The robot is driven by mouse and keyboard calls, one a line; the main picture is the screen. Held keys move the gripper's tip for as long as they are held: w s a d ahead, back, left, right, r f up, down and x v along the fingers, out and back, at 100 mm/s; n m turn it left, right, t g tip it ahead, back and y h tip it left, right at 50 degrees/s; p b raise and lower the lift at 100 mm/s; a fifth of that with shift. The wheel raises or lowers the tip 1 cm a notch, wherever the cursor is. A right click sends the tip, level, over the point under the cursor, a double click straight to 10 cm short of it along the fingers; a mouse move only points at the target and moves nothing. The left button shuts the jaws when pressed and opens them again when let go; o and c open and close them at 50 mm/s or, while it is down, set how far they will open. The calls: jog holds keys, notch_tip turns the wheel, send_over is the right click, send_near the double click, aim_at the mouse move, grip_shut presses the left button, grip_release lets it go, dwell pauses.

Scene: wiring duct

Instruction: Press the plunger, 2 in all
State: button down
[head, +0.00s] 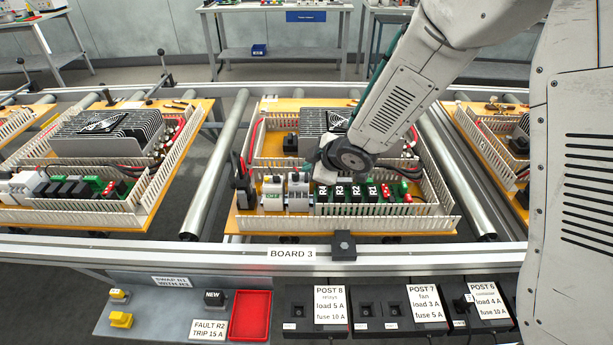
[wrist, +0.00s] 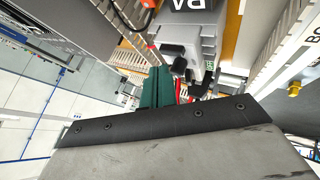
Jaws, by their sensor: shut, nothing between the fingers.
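In the wrist view my gripper (wrist: 158,74) shows as dark green fingers, closed together and empty. Their tips are close to a grey block (wrist: 190,35) with a partly cut-off label. A small dark rounded knob (wrist: 179,66) sticks out on that block, just right of the fingertips; it may be the plunger, but I cannot tell for sure. I cannot tell whether the fingers touch it. In the head view my wrist hangs over the middle board (head: 245,222), just behind two pale modules (head: 272,192) (head: 298,190), and hides the fingertips.
Relays labelled R (head: 355,192), a finned heat sink (head: 325,120) and slotted white duct walls (head: 400,222) crowd the board around my wrist. In front stand a rail marked BOARD 3 (head: 291,254), a red tray (head: 250,314) and several labelled posts (head: 331,305).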

jog(key=shift+f, duration=0.15)
jog(key=shift+f, duration=0.3)
jog(key=shift+f, duration=0.5)
dwell(0.7)
jog(key=shift+r, duration=0.95)
notch_tip(320, 180, up, 5)
dwell(0.6)
dwell(0.5)
